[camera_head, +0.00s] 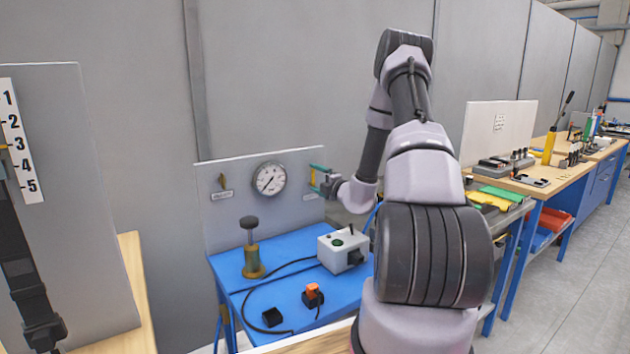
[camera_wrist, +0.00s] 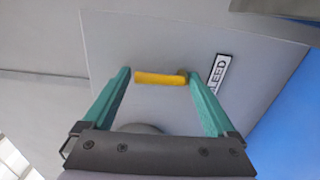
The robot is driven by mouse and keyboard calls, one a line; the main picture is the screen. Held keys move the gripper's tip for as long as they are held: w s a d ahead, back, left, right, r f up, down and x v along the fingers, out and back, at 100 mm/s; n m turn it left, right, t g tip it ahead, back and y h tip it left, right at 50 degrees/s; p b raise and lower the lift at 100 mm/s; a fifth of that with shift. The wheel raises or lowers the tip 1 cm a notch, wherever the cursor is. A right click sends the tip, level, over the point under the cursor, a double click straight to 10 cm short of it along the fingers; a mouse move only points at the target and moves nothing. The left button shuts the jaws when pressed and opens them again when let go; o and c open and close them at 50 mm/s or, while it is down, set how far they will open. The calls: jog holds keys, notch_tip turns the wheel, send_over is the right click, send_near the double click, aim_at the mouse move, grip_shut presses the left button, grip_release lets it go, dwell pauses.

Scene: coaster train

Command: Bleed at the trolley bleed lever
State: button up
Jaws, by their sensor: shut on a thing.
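The yellow bleed lever (camera_wrist: 160,79) is on a grey upright panel, with a black-on-white label (camera_wrist: 218,73) reading "LEED" beside it. In the wrist view the lever lies crosswise between the green fingers of my gripper (camera_wrist: 157,72), its two ends close to the fingertips. My gripper is shut on it. In the head view my gripper (camera_head: 315,179) reaches the right part of the panel (camera_head: 240,230), to the right of a round gauge (camera_head: 269,178). The lever is small there and mostly hidden by the fingers.

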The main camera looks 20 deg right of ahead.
jog(key=shift+d+m, duration=0.15)
jog(key=shift+m, duration=0.15)
jog(key=o, duration=1)
jog(key=s, duration=0.3)
jog(key=s+d, duration=0.1)
jog(key=s, duration=0.3)
jog(key=s+d, duration=0.1)
jog(key=s, duration=0.2)
jog(key=shift+s, duration=0.3)
